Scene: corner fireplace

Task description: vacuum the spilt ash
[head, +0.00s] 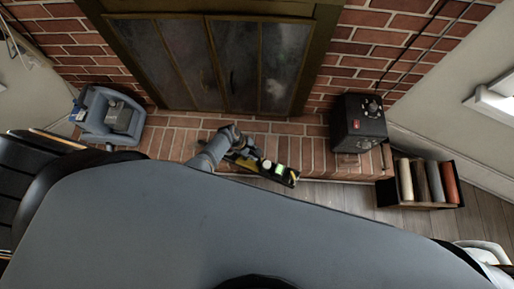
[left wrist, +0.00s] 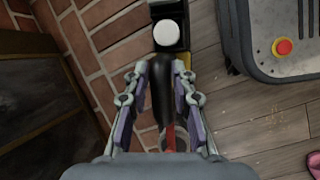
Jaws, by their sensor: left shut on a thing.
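A black and yellow handheld device (head: 280,173), which looks like a hand vacuum, has a bright green patch and a round white part on top. It is over the front edge of the brick hearth (head: 183,147) in the head view. My left gripper (head: 240,152) is shut on its black handle. In the left wrist view, the pads of my left gripper (left wrist: 160,100) are on either side of the black handle (left wrist: 164,88), with the white round part beyond them. I cannot make out spilt ash on the hearth. My right gripper is not in view.
A blue-grey machine (head: 108,118) stands at the hearth's left. A black box with knobs (head: 358,123) stands on its right end. A black crate (head: 452,170) holds several rolls beside it. Closed glass doors (head: 237,62) are behind. A pink object (left wrist: 313,162) lies on the wooden floor (left wrist: 240,128).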

